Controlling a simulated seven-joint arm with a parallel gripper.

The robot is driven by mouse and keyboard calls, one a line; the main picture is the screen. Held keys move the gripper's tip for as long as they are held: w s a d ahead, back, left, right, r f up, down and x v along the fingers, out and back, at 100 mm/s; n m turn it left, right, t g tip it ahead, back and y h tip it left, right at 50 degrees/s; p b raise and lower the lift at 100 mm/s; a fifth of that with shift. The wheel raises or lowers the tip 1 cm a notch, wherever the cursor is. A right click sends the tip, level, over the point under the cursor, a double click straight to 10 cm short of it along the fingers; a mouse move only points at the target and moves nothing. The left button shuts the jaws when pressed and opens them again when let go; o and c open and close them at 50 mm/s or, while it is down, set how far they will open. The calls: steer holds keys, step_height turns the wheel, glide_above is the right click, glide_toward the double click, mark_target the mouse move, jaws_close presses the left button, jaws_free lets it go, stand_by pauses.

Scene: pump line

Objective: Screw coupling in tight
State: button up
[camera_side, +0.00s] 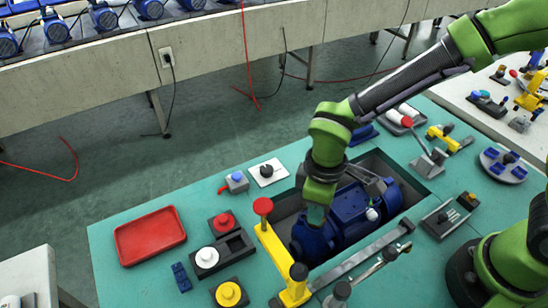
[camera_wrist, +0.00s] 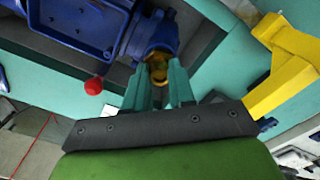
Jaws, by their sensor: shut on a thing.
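The blue pump (camera_side: 350,208) lies in a recess in the teal bench; its housing also shows in the wrist view (camera_wrist: 80,20). The brass-coloured coupling (camera_wrist: 157,70) sits at the mouth of the pump's round blue port (camera_wrist: 152,38). My gripper (camera_wrist: 163,82) has its two teal fingers shut on the coupling, one on each side. In the side view my gripper (camera_side: 316,216) points down at the pump's left end, and the coupling is hidden there. How deep the coupling sits in the port cannot be told.
A yellow clamp with a red knob (camera_side: 272,248) stands close to the left of my gripper; its yellow arm (camera_wrist: 290,60) is at right in the wrist view. A red tray (camera_side: 150,236) and several button blocks are further left. A grey lever bar (camera_side: 362,254) runs in front.

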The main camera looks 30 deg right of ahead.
steer(key=m, duration=0.5)
steer(key=shift+m, duration=1)
steer(key=m, duration=0.7)
steer(key=m, duration=0.7)
